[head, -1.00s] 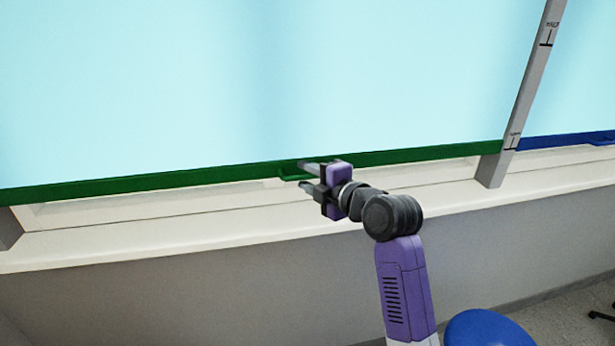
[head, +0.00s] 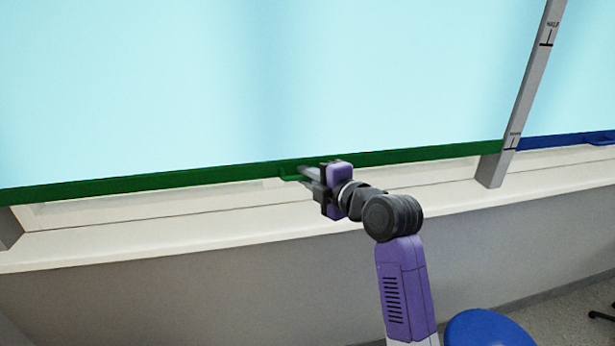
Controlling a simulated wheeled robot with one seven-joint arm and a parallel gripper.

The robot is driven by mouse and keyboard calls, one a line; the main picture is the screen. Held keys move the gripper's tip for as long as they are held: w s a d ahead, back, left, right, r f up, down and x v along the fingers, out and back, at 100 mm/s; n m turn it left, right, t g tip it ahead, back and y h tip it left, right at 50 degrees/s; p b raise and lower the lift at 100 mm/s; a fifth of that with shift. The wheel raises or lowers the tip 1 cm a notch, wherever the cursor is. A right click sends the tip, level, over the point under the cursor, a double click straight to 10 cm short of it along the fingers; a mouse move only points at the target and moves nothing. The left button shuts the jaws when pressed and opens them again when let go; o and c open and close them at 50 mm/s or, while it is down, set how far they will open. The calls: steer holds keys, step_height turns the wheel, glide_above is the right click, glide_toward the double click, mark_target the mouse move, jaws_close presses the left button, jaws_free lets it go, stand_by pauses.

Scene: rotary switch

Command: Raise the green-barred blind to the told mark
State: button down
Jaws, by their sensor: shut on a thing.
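The green-barred blind (head: 200,80) is a pale blue sheet with a green bar (head: 120,187) along its bottom edge, a little above the window sill. A small green handle (head: 287,173) sticks out from the middle of the bar. My gripper (head: 308,174) comes from the right and is shut on this handle; the fingers partly hide it. A grey post (head: 525,85) to the right of the blind carries black marks, one near the bar's height (head: 513,140) and one higher up (head: 547,42). Their lettering is too small to read.
A second blind with a blue bar (head: 560,141) hangs right of the post. The pale sill (head: 180,232) runs below the bars. A blue round seat (head: 487,331) stands at the bottom right on the floor.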

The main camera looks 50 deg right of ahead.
stand_by(0.8)
step_height(320, 180, up, 29)
steer(key=p, duration=1.8)
steer(key=shift+p, duration=0.3)
steer(key=c, duration=1.5)
jaws_free()
steer(key=shift+o, duration=0.2)
steer(key=shift+s, duration=0.1)
steer(key=b, duration=0.2)
glide_toward(292, 41)
steer(key=v, duration=0.3)
steer(key=shift+s+a+r, duration=0.1)
steer(key=shift+s+a, duration=0.05)
